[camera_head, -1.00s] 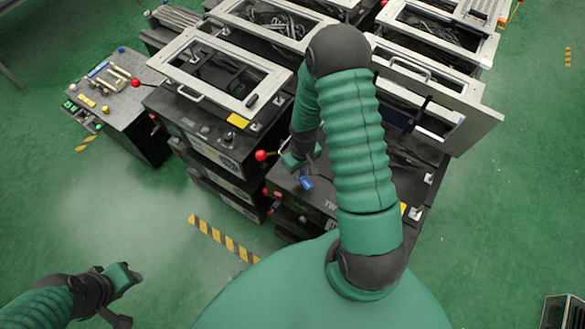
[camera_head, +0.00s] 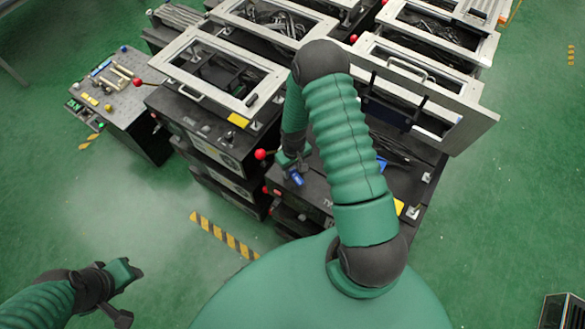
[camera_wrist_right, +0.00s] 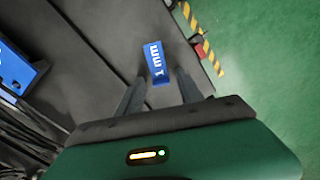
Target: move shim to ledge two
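A small blue block with white lettering, which looks like the shim (camera_head: 297,180), shows at the front left of the dark machine top. In the right wrist view the block (camera_wrist_right: 157,60) lies between and just beyond my right fingertips, with a narrow gap at the right finger. My right gripper (camera_head: 293,166) is over this corner; its fingers (camera_wrist_right: 161,78) stand apart. My left gripper (camera_head: 128,295) is open and empty over the floor at lower left. I cannot tell which surface is ledge two.
A red-knobbed lever (camera_head: 261,154) is close left of my right gripper. Another blue part (camera_head: 380,163) shows beside my arm. Framed machines (camera_head: 225,70) crowd the back; a hinged frame (camera_head: 430,90) stands at right. Green floor (camera_head: 130,210) is clear at left.

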